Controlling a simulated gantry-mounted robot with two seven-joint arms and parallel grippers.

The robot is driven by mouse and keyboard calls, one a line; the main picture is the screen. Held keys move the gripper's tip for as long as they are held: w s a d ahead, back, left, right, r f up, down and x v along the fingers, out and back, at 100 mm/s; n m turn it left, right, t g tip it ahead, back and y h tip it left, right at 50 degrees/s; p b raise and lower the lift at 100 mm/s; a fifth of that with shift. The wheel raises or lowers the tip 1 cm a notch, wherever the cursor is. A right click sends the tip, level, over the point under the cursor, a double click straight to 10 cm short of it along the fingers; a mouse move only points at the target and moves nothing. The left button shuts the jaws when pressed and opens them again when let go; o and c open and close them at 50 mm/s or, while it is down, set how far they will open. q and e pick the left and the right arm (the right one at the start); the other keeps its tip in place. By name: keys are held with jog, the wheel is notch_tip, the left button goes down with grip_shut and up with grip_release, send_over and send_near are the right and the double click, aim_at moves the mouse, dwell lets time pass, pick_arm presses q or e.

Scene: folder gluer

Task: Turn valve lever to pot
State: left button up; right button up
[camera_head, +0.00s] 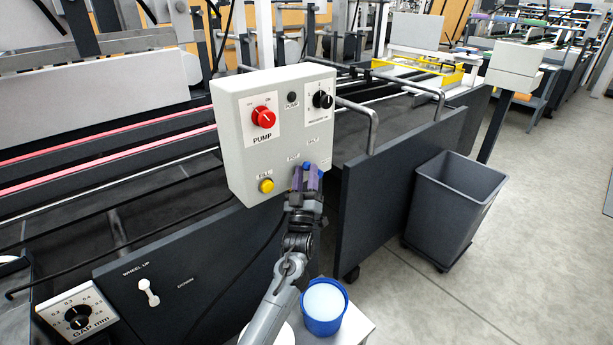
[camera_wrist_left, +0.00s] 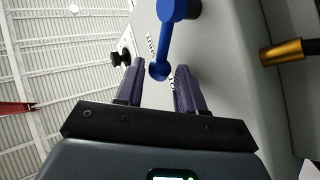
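The valve lever is blue and sits low on the right of the grey control box (camera_head: 225,105). In the head view only a bit of the blue lever (camera_head: 307,166) shows above my gripper. My left gripper (camera_head: 307,178) is at the box face, reaching up from below. In the left wrist view the lever (camera_wrist_left: 165,42) runs from a round hub to a rounded end, which lies between the purple fingertips (camera_wrist_left: 159,78). The fingers are apart, with a gap visible on both sides of the lever end. My right gripper is not in view.
The box carries a red pump knob (camera_head: 263,117), a black dial (camera_head: 322,99) and a yellow button (camera_head: 266,185). A blue bucket with white contents (camera_head: 323,306) stands below. A grey bin (camera_head: 455,195) stands right, with open floor beyond.

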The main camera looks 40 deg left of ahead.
pick_arm(q)
jog(key=shift+s+d+f, duration=0.1)
jog(key=p+v, duration=0.2)
jog(key=v, duration=0.8)
jog(key=shift+s, duration=0.25)
jog(key=shift+d+f, duration=0.1)
jog(key=shift+f, duration=0.1)
jog(key=s+d+f+m+g+h+p, duration=0.3)
jog(key=s+d+m+g+h+p, duration=0.25)
jog(key=s, duration=0.55)
jog(key=s+d+f+m+g+h+p, duration=0.2)
jog(key=s+d+m+g+h, duration=0.3)
jog(key=s+d, duration=0.4)
jog(key=s+d+f+m+g+h+p, duration=0.35)
jog(key=s+d+g+h, duration=0.2)
jog(key=s, duration=0.65)
notch_tip(320, 180, up, 38)
jog(key=g+y+p, duration=0.1)
jog(key=p, duration=3.7)
jog(key=shift+s+a+r+p, duration=0.2)
jog(key=shift+s+p, duration=0.15)
jog(key=shift+s, duration=0.1)
